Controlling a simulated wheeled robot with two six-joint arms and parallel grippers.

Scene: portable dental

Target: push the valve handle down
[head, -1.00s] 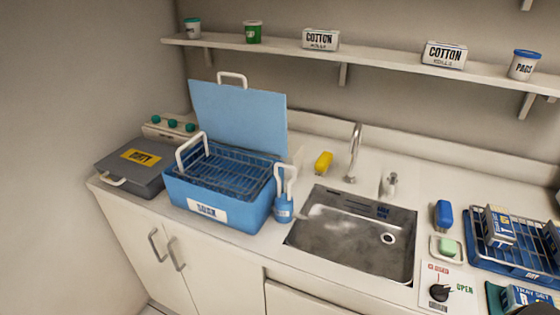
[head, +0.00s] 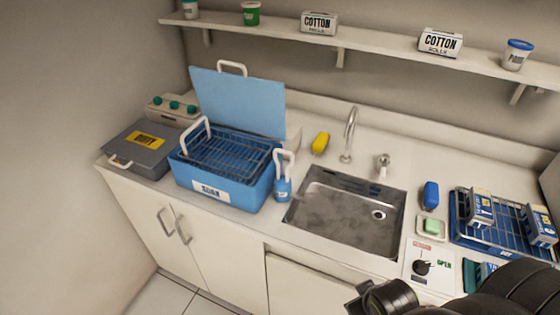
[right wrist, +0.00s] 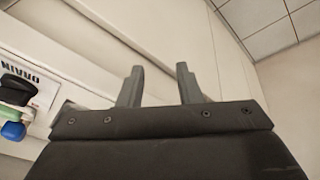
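The valve handle (head: 422,267) is a small black knob on a white panel (head: 447,280) marked OPEN in green, right of the sink at the counter's front. The black handle also shows at the left edge of the right wrist view (right wrist: 18,90), beside the word DRAIN. My right gripper (right wrist: 157,72) is open and empty, its two grey fingers apart and clear of the handle. In the head view its arm covers the bottom right corner, and its fingertips cannot be made out. My left gripper is not in view.
The sink (head: 300,215) lies left of the panel. A green soap (head: 432,226) on a dish and a blue object (head: 431,194) stand behind it. A blue wire rack (head: 465,240) with boxes is to the right. The blue soak bin (head: 245,190) stands farther left.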

